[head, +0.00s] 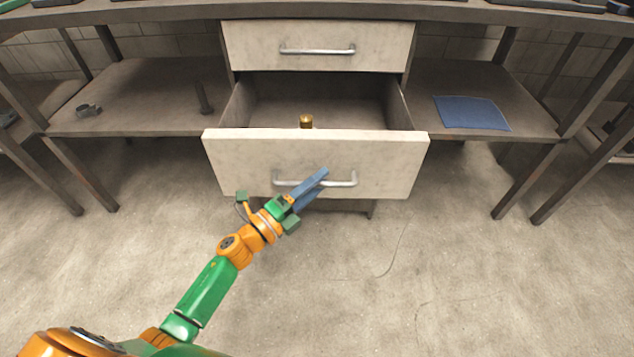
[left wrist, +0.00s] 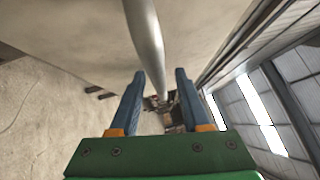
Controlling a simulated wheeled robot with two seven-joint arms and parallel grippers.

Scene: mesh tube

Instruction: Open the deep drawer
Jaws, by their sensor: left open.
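The deep drawer (head: 240,165) is the lower, pale-fronted one under the bench in the head view. It stands pulled well out, with its inside showing. Its metal bar handle (head: 345,181) is on the front face. A small brass-coloured object (head: 306,121) shows inside the drawer. My left gripper (head: 318,181) is at the handle, with its blue fingers overlapping the bar in the head view. In the left wrist view, the fingers (left wrist: 160,85) are apart and the handle bar (left wrist: 146,40) runs just beyond and between their tips. My right gripper is not in view.
The shallow upper drawer (head: 300,35) is shut. A dark upright object (head: 203,98) and a small grey item (head: 88,110) are on the left shelf. A blue cloth-like sheet (head: 472,112) lies on the right shelf. The floor (head: 450,270) in front is clear.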

